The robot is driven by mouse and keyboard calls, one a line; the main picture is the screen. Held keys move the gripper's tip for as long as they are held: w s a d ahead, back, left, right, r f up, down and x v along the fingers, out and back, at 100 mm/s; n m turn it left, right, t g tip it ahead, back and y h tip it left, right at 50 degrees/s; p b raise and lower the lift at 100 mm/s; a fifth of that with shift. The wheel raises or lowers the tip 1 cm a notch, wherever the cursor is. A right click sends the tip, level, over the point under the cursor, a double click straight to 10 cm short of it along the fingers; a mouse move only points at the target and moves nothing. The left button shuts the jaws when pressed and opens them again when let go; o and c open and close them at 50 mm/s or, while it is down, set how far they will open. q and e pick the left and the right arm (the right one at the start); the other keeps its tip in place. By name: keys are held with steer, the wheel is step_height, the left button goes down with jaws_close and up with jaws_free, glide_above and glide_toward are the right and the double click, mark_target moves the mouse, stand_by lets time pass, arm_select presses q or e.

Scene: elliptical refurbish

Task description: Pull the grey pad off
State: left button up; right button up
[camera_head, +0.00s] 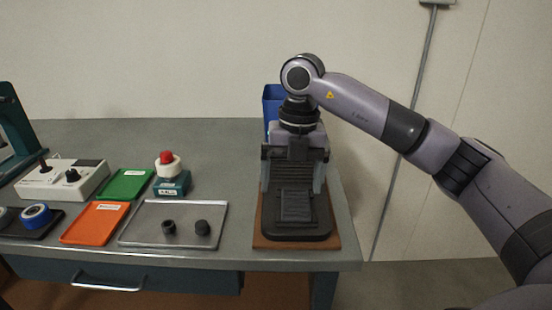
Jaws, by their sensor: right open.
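A dark grey ridged pad (296,206) lies on a black device (296,232), which stands on a brown board at the right end of the bench. My right gripper (293,183) comes down from above, with its fingers spread to the left and right over the device's rear part. It is open, and I cannot tell whether it touches the device or the pad. The gripper hides the back of the device. My left gripper is not in view.
A metal tray (140,237) with two small black round parts lies left of the board. Orange (95,224) and green (124,184) trays, a red-button box (172,184) and a white control box (50,184) are farther left. A blue bin (271,98) stands behind my gripper.

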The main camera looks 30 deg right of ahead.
mark_target(296, 202)
steer(key=shift+w+d+r+m+h, duration=0.15)
steer(key=shift+w+d+r+h, duration=0.15)
steer(key=shift+d, duration=0.2)
steer(key=shift+w+d+r+m+h, duration=0.2)
steer(key=shift+w+d+r, duration=0.1)
steer(key=shift+d, duration=0.2)
steer(key=shift+s+f, duration=0.1)
steer(key=shift+f, duration=3.4)
steer(key=shift+c, duration=0.3)
steer(key=c, duration=1.4)
steer(key=shift+r, duration=0.1)
steer(key=shift+r+p, duration=2.05)
steer(key=shift+r, duration=0.45)
